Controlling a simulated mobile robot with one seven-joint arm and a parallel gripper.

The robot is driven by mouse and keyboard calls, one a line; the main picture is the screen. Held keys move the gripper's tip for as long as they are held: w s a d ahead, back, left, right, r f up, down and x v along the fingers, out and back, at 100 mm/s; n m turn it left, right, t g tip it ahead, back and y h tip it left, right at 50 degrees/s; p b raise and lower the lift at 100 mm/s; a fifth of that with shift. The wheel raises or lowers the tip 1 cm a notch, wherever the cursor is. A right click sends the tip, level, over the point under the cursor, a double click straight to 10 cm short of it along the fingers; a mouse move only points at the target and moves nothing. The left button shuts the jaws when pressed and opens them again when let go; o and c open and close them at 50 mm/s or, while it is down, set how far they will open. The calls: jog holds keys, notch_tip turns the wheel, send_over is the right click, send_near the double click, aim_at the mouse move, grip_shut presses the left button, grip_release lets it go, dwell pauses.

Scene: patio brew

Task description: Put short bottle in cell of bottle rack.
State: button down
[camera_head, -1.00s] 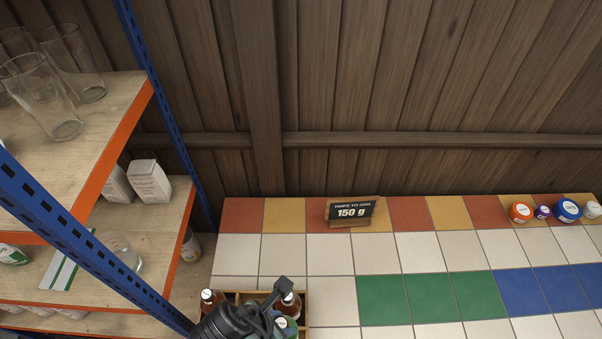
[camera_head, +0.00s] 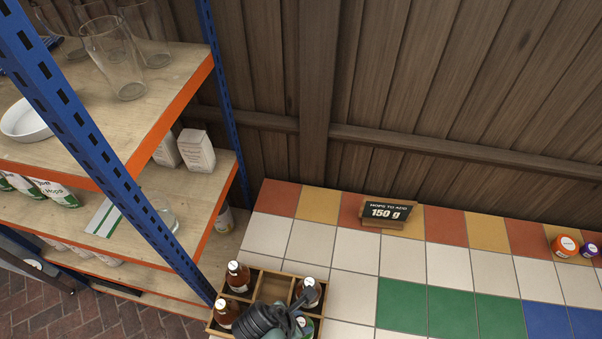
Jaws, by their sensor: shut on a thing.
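The wooden bottle rack (camera_head: 257,268) stands on the tiled counter at the bottom centre of the view, divided into square cells. Brown bottles with pale caps stand in it: one at the back left (camera_head: 238,278), one at the front left (camera_head: 226,314) and one at the right (camera_head: 308,292). The back middle cell looks empty. My gripper (camera_head: 296,322) is over the front right part of the rack, seen from above and behind.
A shelf unit with a blue post (camera_head: 100,140) and orange edges stands close on the left, holding glasses (camera_head: 112,58) and packets. A sign (camera_head: 388,212) stands at the counter's back. The white tiles between are clear.

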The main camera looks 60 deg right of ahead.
jog(key=shift+f, duration=0.1)
jog(key=shift+f, duration=0.15)
jog(key=c, duration=0.5)
grip_release()
jog(key=v, duration=1.2)
jog(key=shift+a, duration=0.1)
